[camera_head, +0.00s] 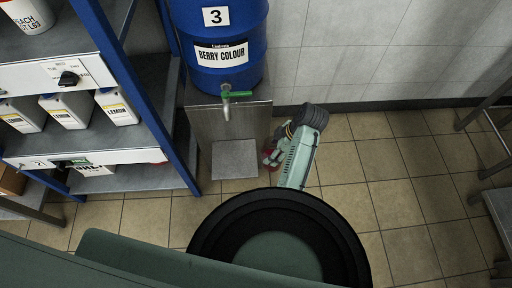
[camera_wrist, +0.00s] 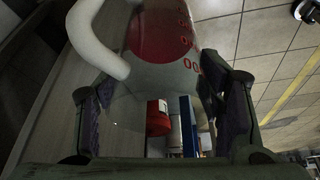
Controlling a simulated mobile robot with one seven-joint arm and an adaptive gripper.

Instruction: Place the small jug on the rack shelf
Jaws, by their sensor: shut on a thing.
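The small jug (camera_wrist: 150,85) is a clear vessel with a pale handle, red markings and red liquid inside. It fills the space between the two fingers of my gripper (camera_wrist: 165,112) in the wrist view, and the fingers are shut on it. In the head view my gripper (camera_head: 273,150) is low, in front of the drum stand, and only a reddish bit of the jug (camera_head: 268,157) shows; the rest is hidden. The blue-framed rack stands at the left, with its middle shelf (camera_head: 152,118) and lower shelf (camera_head: 150,177) partly bare.
A blue drum (camera_head: 218,30) labelled 3, Berry Colour, stands on a metal stand (camera_head: 205,125) with a green-handled tap (camera_head: 232,94) above a small plate (camera_head: 235,160). Several white Lemon containers (camera_head: 68,109) occupy the middle shelf. A blue post (camera_head: 178,165) edges the rack.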

